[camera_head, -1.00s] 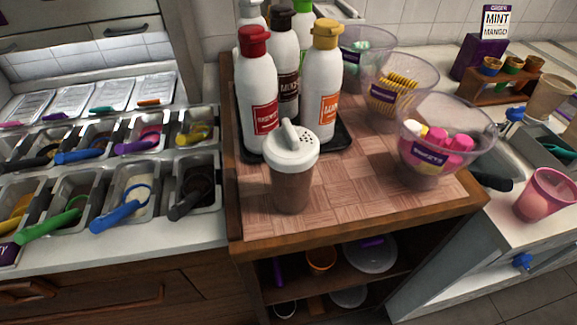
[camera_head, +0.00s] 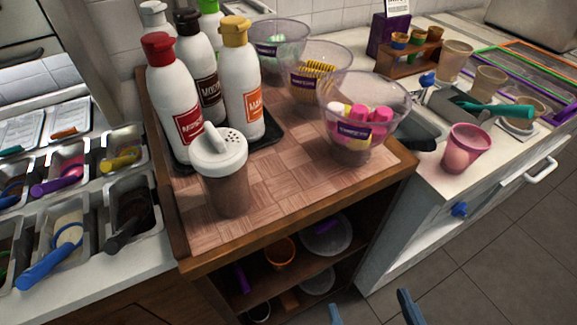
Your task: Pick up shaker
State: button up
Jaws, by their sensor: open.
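The shaker (camera_head: 222,185) stands upright near the front left of the wooden cart top (camera_head: 290,190). It has a white perforated lid with a handle-like spout on top and a clear body with brown contents. My gripper (camera_head: 372,312) shows only as two blue-grey fingertips at the bottom edge of the head view. The fingertips are apart with nothing between them. They are in front of the cart, lower and to the right of the shaker, and do not touch it. The rest of my gripper is out of frame.
Several sauce bottles (camera_head: 178,95) stand on a dark tray close behind the shaker. A clear bowl of pink and yellow sweets (camera_head: 362,125) is to the right. Topping bins (camera_head: 130,215) lie left, and a pink cup (camera_head: 466,150) stands on the right counter. The cart top right of the shaker is clear.

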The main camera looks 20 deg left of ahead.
jog(key=y, duration=0.2)
send_near(227, 199)
jog(key=w+d+f, duration=0.4)
jog(key=w+d, duration=0.1)
jog(key=d, duration=0.1)
jog(key=shift+y, duration=0.5)
jog(key=a+r, duration=0.1)
jog(key=a, duration=0.2)
jog(key=a+r, duration=0.1)
jog(key=a, duration=0.2)
jog(key=a+r, duration=0.1)
jog(key=a, duration=0.2)
jog(key=shift+s, duration=0.1)
jog(key=shift+a, duration=0.3)
jog(key=x, duration=0.1)
jog(key=p+x, duration=0.1)
jog(key=shift+w+a+r, duration=0.1)
jog(key=shift+w+r, duration=0.1)
jog(key=shift+w, duration=0.15)
jog(key=x, duration=0.1)
jog(key=p+x, duration=0.2)
jog(key=x, duration=0.1)
jog(key=shift+w+r, duration=0.25)
jog(key=shift+r, duration=0.05)
jog(key=shift+w+f, duration=0.1)
jog(key=shift+w, duration=0.1)
jog(key=c, duration=1.2)
